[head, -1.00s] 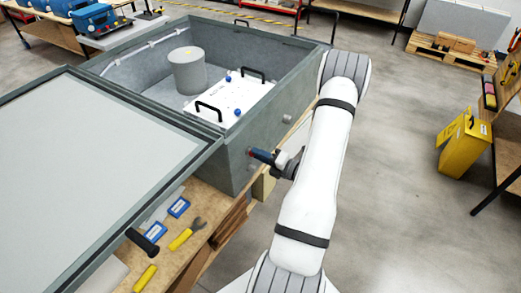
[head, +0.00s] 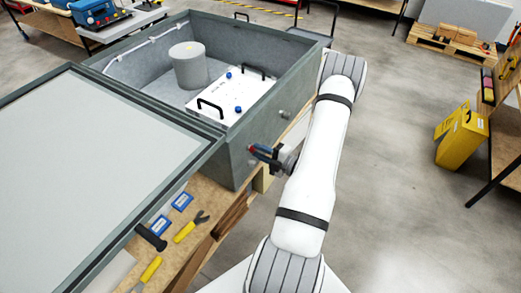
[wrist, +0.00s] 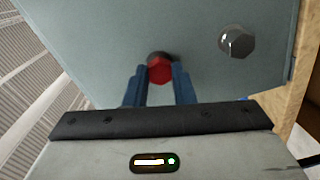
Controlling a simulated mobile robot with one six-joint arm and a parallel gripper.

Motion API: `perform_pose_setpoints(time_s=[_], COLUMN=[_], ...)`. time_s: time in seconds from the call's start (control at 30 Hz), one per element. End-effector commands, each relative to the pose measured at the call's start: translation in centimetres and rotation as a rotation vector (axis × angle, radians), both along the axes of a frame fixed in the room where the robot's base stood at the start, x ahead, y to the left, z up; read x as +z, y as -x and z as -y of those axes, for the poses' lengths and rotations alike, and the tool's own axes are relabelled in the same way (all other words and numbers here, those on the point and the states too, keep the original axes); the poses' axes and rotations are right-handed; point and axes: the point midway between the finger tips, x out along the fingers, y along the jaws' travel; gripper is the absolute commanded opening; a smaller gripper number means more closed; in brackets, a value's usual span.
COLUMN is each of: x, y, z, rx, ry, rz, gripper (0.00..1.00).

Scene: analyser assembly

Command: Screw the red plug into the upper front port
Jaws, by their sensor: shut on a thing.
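The red plug (wrist: 159,69) shows as a red hexagonal head between the two blue fingers of my gripper (wrist: 161,82) in the wrist view. My gripper is shut on it. A dark round edge shows just behind the plug, against the grey front wall (wrist: 110,35) of the box; I cannot tell how deep the plug sits in a port. In the head view my gripper (head: 263,153) is at the box's outer wall, with a small red spot at its tips. A metal hexagonal plug (wrist: 237,41) sits in the same wall to the right.
The open grey box (head: 262,130) holds a grey cylinder (head: 189,68) and a white panel (head: 236,103) with black handles. Its lid (head: 90,165) lies open at left. Pliers (head: 190,228) and blue-labelled items lie on the wooden bench.

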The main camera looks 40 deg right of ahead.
Motion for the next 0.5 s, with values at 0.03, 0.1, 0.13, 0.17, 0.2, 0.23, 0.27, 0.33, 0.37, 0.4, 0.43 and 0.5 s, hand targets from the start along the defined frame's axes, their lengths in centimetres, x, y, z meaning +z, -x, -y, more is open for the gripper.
perform_pose_setpoints(time_s=[0.03, 0.1, 0.13, 0.17, 0.2, 0.23, 0.27, 0.33, 0.37, 0.4, 0.43, 0.5], x=[-0.23, -0.24, -0.23, -0.23, -0.23, -0.2, -0.17, -0.07, -0.04, 0.0, -0.13, -0.28], y=[0.06, 0.06, 0.06, 0.06, 0.05, 0.05, 0.06, 0.07, 0.08, 0.09, 0.09, 0.09], z=[-0.12, -0.12, -0.12, -0.12, -0.11, -0.12, -0.11, -0.13, -0.14, -0.16, -0.16, -0.16], rx=[0.002, 0.002, 0.002, 0.002, 0.001, 0.002, 0.002, 0.001, 0.001, 0.001, 0.001, 0.001], ry=[-0.003, -0.003, -0.002, -0.002, -0.002, -0.005, -0.012, -0.043, -0.065, -0.099, -0.132, -0.223], rz=[-0.006, -0.005, -0.005, -0.005, -0.005, -0.006, -0.009, -0.022, -0.031, -0.045, -0.059, -0.097], gripper=[0.0, 0.0, 0.0, 0.0, 0.0, 0.0, 0.0, 0.0, 0.0, 0.0, 0.0, 0.0])
